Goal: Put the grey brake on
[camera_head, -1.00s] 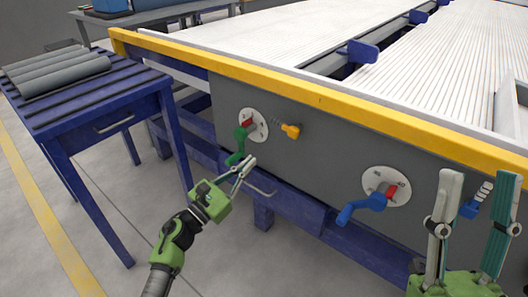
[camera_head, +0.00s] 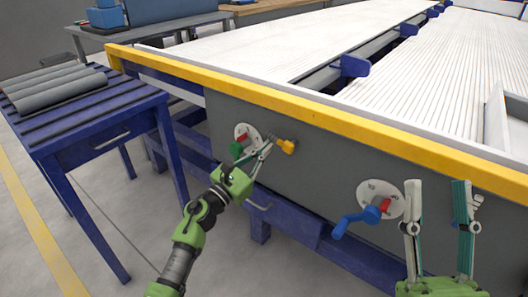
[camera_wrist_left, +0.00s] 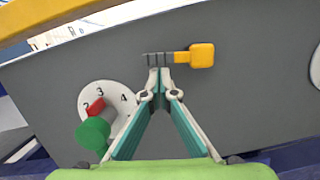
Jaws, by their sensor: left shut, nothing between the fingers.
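No part labelled as the grey brake can be told. On the grey front panel (camera_head: 310,185), a yellow knob (camera_head: 286,146) sits beside a short grey striped piece (camera_wrist_left: 158,59). My left gripper (camera_head: 268,143) is shut and empty, its tips at or just in front of this striped piece; contact cannot be told. In the wrist view the yellow knob (camera_wrist_left: 201,55) is just right of the tips. A green handle (camera_head: 236,149) with a red pointer on a numbered white dial (camera_wrist_left: 112,95) is to the left. My right gripper (camera_head: 438,187) is open and empty at the lower right.
A blue crank handle (camera_head: 350,221) on a second white dial (camera_head: 377,186) is right of centre on the panel. A yellow rail (camera_head: 300,116) runs along the panel's top. A blue table (camera_head: 85,115) with grey pipes (camera_head: 55,85) stands at the left.

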